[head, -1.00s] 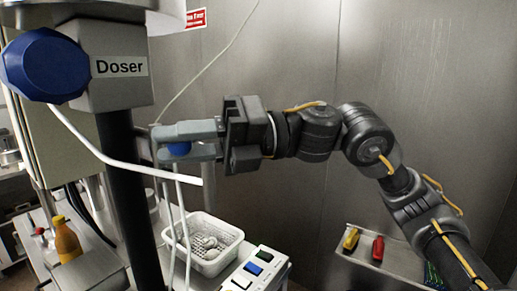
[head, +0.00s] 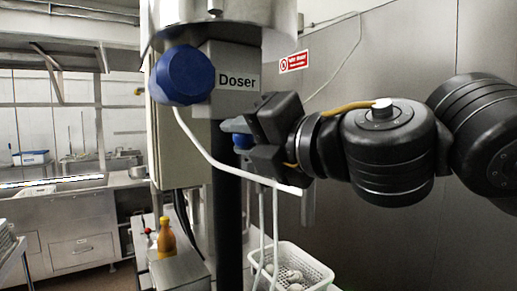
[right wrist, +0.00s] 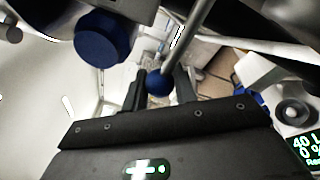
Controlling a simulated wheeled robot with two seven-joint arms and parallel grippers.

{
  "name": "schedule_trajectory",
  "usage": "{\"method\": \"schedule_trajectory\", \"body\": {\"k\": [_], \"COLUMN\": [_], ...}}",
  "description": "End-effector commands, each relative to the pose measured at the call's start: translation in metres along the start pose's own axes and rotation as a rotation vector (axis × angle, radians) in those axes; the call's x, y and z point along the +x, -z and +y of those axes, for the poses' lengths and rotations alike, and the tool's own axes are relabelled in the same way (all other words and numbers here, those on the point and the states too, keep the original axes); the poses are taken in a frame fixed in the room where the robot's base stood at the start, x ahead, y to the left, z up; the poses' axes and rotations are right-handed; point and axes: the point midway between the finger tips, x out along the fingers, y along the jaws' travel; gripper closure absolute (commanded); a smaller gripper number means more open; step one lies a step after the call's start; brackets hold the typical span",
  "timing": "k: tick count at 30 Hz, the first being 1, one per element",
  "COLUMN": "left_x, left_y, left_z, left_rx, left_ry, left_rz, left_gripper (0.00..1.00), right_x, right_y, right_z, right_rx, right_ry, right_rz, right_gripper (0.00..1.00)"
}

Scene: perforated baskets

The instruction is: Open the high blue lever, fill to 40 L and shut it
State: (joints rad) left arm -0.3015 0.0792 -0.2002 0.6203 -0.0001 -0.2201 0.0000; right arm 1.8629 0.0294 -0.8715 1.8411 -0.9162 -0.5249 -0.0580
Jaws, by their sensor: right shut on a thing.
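The blue ball (head: 242,141) of a lever sits just below the grey box labelled Doser (head: 236,82). My right gripper (head: 236,132) comes in from the right and is shut on this ball; its fingers hide part of it. In the right wrist view the blue ball (right wrist: 158,83) lies between the fingertips, with a grey rod (right wrist: 201,32) running up from it. A display (right wrist: 303,150) at the lower right of that view reads 40 L and 0 %; its last line is cut off. My left gripper is not in view.
A big blue knob (head: 184,77) juts from the Doser box, with a curved white rod (head: 235,168) below it. A white perforated basket (head: 310,264) with pale items stands below. An orange bottle (head: 166,238) stands left of the dark post (head: 228,230). A metal wall closes off the right.

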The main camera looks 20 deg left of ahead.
Motion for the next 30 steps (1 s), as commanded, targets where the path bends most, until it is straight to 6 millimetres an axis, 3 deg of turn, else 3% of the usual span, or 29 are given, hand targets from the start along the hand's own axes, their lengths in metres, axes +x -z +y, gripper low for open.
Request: {"method": "schedule_trajectory", "body": {"k": [17, 18, 22, 30], "left_x": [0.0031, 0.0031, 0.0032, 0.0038], "left_y": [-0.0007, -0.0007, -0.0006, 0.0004], "left_z": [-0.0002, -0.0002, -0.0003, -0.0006], "left_rx": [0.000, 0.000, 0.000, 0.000], "left_ry": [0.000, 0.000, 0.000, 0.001], "left_rz": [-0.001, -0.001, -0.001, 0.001], "left_gripper": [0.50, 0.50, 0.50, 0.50], "right_x": [0.0033, 0.0032, 0.0033, 0.0031], "right_y": [-0.0032, -0.0033, -0.0026, -0.0014], "right_z": [0.0022, 0.0022, 0.0018, 0.0007], "right_rx": [0.004, 0.004, 0.003, 0.001], "right_ry": [0.015, 0.014, 0.015, 0.017], "right_rz": [-0.033, -0.033, -0.032, -0.029], "right_gripper": [1.00, 0.69, 0.52, 0.51]}}
